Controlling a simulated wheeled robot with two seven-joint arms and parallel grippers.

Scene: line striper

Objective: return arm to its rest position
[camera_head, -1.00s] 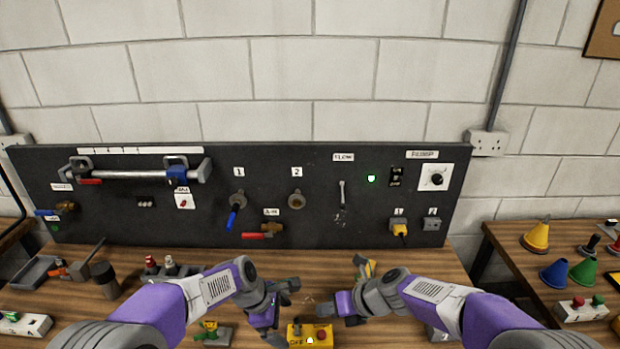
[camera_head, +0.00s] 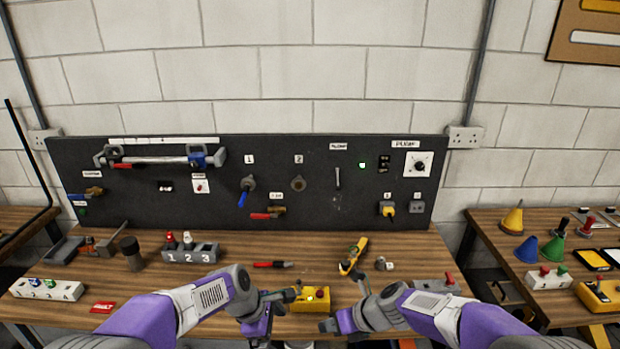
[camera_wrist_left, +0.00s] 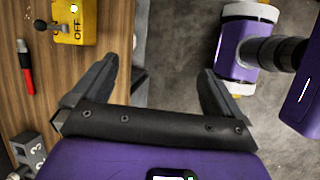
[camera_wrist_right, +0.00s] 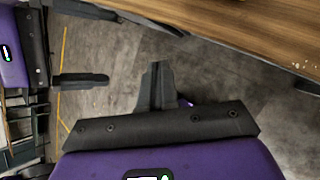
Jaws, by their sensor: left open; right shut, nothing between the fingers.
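My right gripper (camera_head: 345,306) is at the front edge of the bench, right of the yellow switch box, with its purple arm coming in from the right. In the right wrist view its fingers (camera_wrist_right: 160,88) are together over the floor, with nothing between them. My left gripper (camera_head: 278,312) is by the bench's front edge, just left of the yellow switch box (camera_head: 317,296). In the left wrist view its fingers (camera_wrist_left: 158,88) are spread wide and empty, with the bench edge and floor below them.
The wooden bench (camera_head: 215,289) holds a red marker (camera_head: 273,264), a yellow meter (camera_head: 353,256) and a grey numbered block (camera_head: 190,253). A black panel (camera_head: 325,215) with valves and switches stands behind. A second table (camera_head: 490,222) with cones is at right.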

